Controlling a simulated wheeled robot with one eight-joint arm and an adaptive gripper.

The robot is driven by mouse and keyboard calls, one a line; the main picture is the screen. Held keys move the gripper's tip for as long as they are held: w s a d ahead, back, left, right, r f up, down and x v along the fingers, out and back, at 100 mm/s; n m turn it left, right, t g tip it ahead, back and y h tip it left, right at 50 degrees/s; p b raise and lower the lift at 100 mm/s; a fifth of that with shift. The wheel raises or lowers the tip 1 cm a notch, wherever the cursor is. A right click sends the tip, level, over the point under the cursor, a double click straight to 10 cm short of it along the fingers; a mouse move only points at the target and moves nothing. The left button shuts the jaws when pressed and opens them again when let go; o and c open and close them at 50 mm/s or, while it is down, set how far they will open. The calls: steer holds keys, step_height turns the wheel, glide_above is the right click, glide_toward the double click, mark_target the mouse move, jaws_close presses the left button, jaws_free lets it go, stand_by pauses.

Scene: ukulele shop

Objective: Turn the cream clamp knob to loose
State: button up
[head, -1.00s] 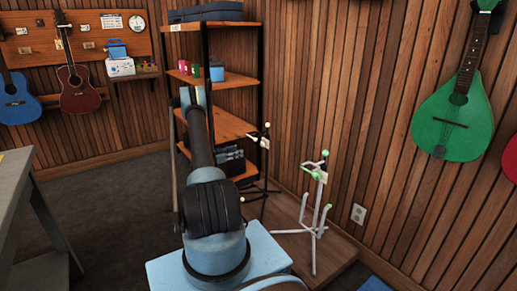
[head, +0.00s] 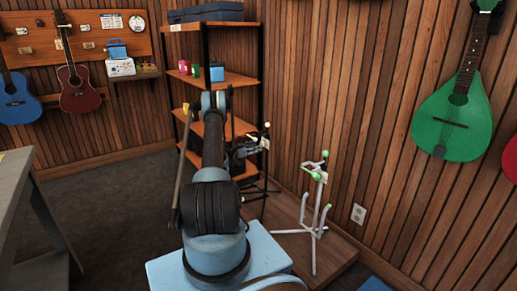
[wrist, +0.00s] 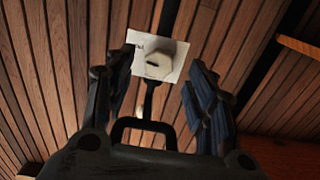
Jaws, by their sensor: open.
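The cream clamp knob (wrist: 158,62) is pale and many-sided, with a dark slot across its face. It sits on a white label plate (wrist: 177,74) on a dark stand post (wrist: 165,16). In the head view the knob is small, near the top of the black stand (head: 266,165), and its setting cannot be read. My gripper (wrist: 161,78) is open, with one dark finger on each side of the knob in the wrist view. I see no contact. In the head view my gripper (head: 252,150) is just left of the stand's top.
A white stand with green tips (head: 315,205) stands to the right on a wooden platform (head: 335,255). Shelves (head: 238,80) rise behind my arm. A green mandolin-like instrument (head: 455,115) hangs on the right wall. A grey table (head: 15,200) is at left.

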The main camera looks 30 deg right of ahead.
mark_target(263, 144)
steer(key=shift+w+d, duration=0.15)
steer(key=shift+d, duration=1.5)
steer(key=c, duration=1.1)
